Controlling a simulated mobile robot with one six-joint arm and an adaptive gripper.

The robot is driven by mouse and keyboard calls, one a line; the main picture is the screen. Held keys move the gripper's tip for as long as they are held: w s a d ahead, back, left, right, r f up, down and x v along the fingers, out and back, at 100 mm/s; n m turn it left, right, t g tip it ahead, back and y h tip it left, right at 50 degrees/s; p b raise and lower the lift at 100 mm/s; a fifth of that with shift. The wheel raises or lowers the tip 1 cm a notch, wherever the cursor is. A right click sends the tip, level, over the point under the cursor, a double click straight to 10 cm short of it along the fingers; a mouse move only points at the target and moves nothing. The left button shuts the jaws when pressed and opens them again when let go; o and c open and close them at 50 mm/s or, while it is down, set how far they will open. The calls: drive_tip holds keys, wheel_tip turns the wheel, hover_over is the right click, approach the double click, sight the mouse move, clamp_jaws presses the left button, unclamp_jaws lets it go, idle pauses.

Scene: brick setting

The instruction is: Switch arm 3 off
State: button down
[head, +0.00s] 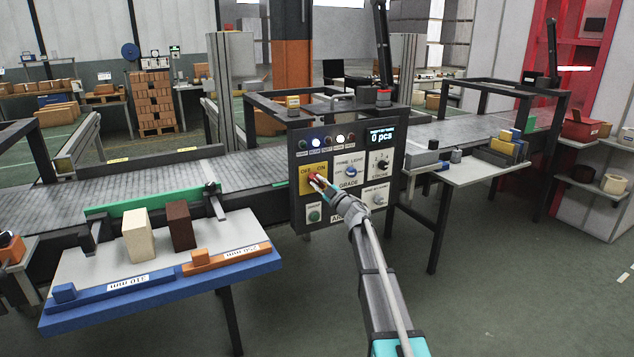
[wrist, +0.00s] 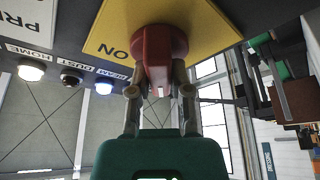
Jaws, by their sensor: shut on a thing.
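The dark control panel (head: 352,215) stands in front of me with a yellow plate (head: 308,168) marked OFF and ON. A red rotary knob (wrist: 158,50) sits on this yellow plate, which fills the top of the wrist view (wrist: 205,14). My gripper (wrist: 160,88) is shut on the knob, one finger on each side of its grip bar. In the head view my gripper (head: 318,182) reaches the knob from the lower right and hides part of it. The panel's lower label is partly hidden by my arm.
The panel also carries a blue TORE/LIGHT knob (head: 351,171), a black knob (head: 382,164), a green button (head: 314,215), a row of lamps and a display reading 0 pcs (head: 380,136). A blue-edged table (head: 160,300) with blocks stands left. The floor at right is clear.

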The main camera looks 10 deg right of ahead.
drive_tip(key=shift+n+g, duration=0.3)
drive_tip(key=shift+n, duration=0.2)
drive_tip(key=c, duration=0.6)
unclamp_jaws()
drive_tip(key=shift+o, duration=0.2)
drive_tip(key=shift+s, duration=0.15)
